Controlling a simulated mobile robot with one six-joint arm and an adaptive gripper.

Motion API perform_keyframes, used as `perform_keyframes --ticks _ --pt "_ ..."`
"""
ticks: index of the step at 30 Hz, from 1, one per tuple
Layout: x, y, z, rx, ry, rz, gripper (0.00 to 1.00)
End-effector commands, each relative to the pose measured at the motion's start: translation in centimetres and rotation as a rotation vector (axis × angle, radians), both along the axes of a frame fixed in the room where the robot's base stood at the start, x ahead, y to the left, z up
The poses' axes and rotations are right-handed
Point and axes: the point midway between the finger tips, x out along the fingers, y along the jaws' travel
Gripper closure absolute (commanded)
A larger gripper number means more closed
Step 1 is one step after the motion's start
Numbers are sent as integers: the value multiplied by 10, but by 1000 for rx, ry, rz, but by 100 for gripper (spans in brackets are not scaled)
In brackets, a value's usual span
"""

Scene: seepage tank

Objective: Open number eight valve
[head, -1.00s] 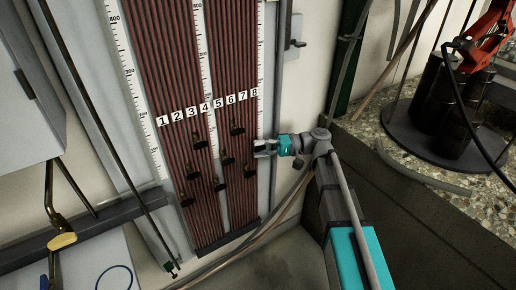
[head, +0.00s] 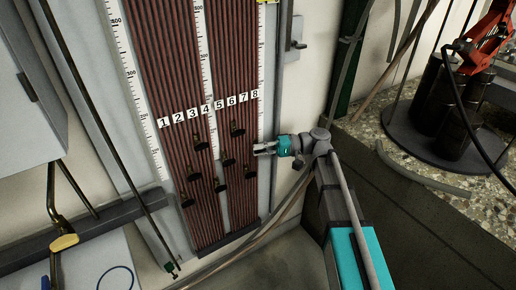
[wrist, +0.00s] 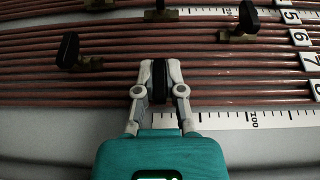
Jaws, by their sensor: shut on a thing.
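The number eight valve's black handle (wrist: 160,82) is between my gripper's fingertips in the wrist view, level with the tubes by label 8 (wrist: 317,88). It stands crosswise to the tubes. My gripper (wrist: 160,72) is shut on this handle, one finger on each side. In the head view my gripper (head: 259,150) reaches in from the right to the panel's right edge, below label 8 (head: 255,94), and hides this handle. The valve's body is hidden under the handle and fingers.
Several other black valve handles sit close by, such as one at the wrist view's left (wrist: 68,50) and one in the head view (head: 250,170). A white ruler (wrist: 240,119) runs beside the tubes. A stone ledge (head: 420,175) lies to the right.

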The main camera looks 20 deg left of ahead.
Motion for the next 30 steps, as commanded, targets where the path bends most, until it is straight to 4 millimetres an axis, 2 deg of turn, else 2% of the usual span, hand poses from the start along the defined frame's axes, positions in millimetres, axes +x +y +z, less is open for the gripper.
perform_keyframes --ticks 11,30 --pt "-1 -3 6 -111 -125 3 100" --pt "-3 -4 6 -436 -509 4 100"
